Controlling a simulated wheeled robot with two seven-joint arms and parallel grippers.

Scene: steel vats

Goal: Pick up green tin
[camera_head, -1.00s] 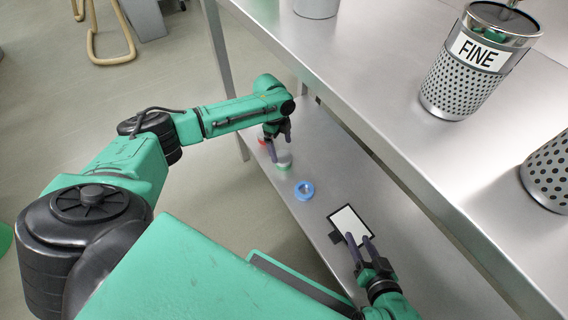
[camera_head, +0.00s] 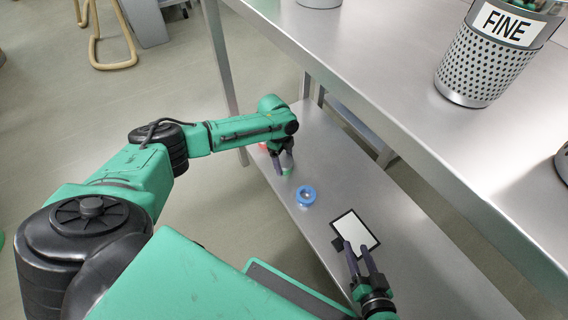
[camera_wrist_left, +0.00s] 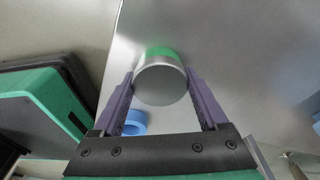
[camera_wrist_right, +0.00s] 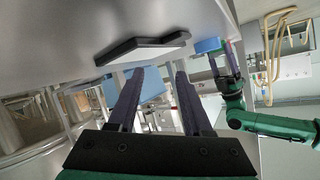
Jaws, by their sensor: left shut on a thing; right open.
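The green tin (camera_wrist_left: 160,79) is a short silver cylinder with a green band, seen between the fingers in the left wrist view. My left gripper (camera_wrist_left: 160,84) is shut on it, one purple finger against each side. In the head view the tin (camera_head: 286,169) shows partly between the left gripper's fingers (camera_head: 282,162), over the far end of the lower steel shelf (camera_head: 390,215). Whether it touches the shelf is unclear. My right gripper (camera_head: 359,262) is open and empty beside the white black-framed panel (camera_head: 357,232).
A red thing (camera_head: 263,146) is partly hidden behind that gripper. The upper steel counter (camera_head: 400,70) overhangs the shelf and bears a perforated vat labelled FINE (camera_head: 485,60).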

